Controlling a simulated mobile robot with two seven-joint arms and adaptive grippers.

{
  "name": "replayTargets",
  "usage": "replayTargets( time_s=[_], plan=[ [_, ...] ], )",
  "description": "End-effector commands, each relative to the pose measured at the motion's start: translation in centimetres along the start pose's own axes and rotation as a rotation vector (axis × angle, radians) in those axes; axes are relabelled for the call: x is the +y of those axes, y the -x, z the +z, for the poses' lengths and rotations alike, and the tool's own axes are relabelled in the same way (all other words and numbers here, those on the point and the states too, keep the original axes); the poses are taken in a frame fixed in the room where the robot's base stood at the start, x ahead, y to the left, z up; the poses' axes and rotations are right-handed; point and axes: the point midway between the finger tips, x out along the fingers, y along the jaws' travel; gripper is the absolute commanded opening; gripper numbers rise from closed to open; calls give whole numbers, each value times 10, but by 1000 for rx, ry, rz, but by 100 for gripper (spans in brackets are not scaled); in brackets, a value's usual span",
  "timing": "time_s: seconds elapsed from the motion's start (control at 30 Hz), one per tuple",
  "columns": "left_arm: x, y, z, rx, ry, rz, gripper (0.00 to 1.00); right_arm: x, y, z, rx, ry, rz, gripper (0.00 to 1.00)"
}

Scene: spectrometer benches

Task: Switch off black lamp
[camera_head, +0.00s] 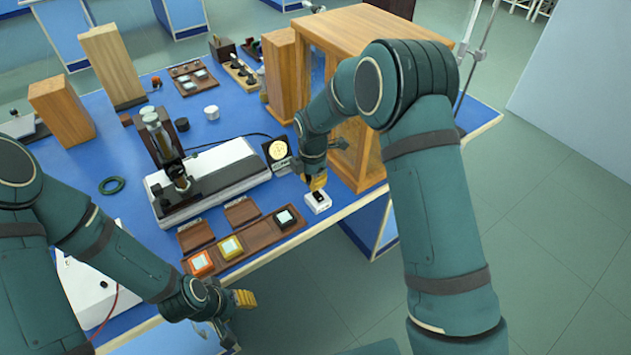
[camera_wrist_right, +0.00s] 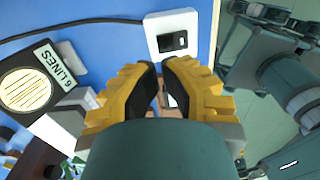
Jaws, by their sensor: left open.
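A white switch box (camera_head: 318,202) with a black rocker sits on the blue bench near its right edge. It also shows at the top of the right wrist view (camera_wrist_right: 172,36). My right gripper (camera_head: 318,182) is just beside and above this box. In the wrist view its yellow-and-black fingertips (camera_wrist_right: 160,64) are nearly together just below the box, with nothing seen held. A dark unit with a round cream disc (camera_head: 278,151) stands left of the box; I cannot tell whether it is the black lamp. My left gripper (camera_head: 236,314) is open and empty off the bench's front edge.
A wooden cabinet (camera_head: 360,38) stands right behind the right gripper. A brown tray (camera_head: 260,238) with several coloured square pieces lies at the front. A white rail with a black-and-metal instrument (camera_head: 160,140) stands behind it. A black cable (camera_wrist_right: 85,24) runs left from the box.

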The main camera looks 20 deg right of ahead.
Motion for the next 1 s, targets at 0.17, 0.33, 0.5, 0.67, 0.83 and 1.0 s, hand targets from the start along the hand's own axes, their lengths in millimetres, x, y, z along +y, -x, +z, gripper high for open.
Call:
replayTargets(
  time_s=[0.17, 0.33, 0.5, 0.67, 0.83, 1.0],
  plan=[
    [4, 8, -4, 8, 1, 0, 47, -2, 43, -2, 0, -1, 5, 0],
    [4, 12, -6, 12, 4, -1, 47, -6, 76, -2, 0, -1, 3, 0],
    [5, 14, -7, 15, 4, -1, 47, -8, 97, -2, 1, 0, 2, 0],
    [6, 14, -7, 16, 4, -1, 47, -10, 105, -2, 0, 0, 0, 0],
    [6, 14, -7, 16, 4, -1, 47, -10, 106, -2, 0, 0, 0, 0],
    [6, 14, -7, 16, 4, -1, 47, -10, 106, -2, 0, 0, 0, 0]
  ],
)
